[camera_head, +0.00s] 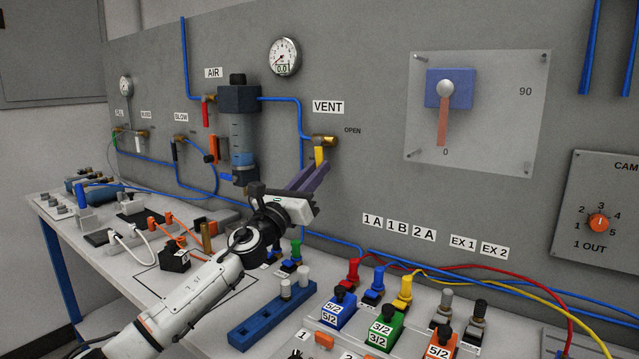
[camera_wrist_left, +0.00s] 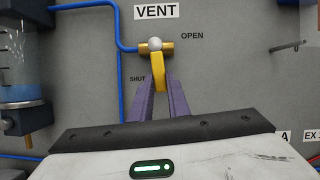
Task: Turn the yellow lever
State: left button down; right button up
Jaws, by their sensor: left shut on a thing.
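The yellow lever (camera_head: 320,156) hangs down from the brass vent valve (camera_head: 322,141) below the VENT label. In the left wrist view the yellow lever (camera_wrist_left: 158,72) points down toward the SHUT mark, with the OPEN mark to its right. My left gripper (camera_head: 318,172) is shut on the lever's lower part. In the left wrist view its two purple fingers (camera_wrist_left: 160,92) stand on either side of the lever, which hides between them at its lower end. My right gripper is not in view.
A red lever (camera_head: 205,115) is at the AIR valve, left of the clear-bowled filter unit (camera_head: 243,135). A blue pipe (camera_head: 300,115) runs beside the vent valve. A large dial handle (camera_head: 443,110) is on the right. Colored valve blocks (camera_head: 385,330) and a blue rail (camera_head: 270,318) crowd the bench below.

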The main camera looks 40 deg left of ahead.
pick_arm(q)
jog(key=shift+a+m+h+b, duration=0.45)
jog(key=shift+m+b, duration=0.15)
jog(key=shift+m, duration=0.4)
jog(key=shift+r, duration=0.15)
jog(key=c, duration=1.7)
grip_release()
jog(key=b+v, duration=0.2)
jog(key=v, duration=0.8)
jog(key=shift+s, duration=0.1)
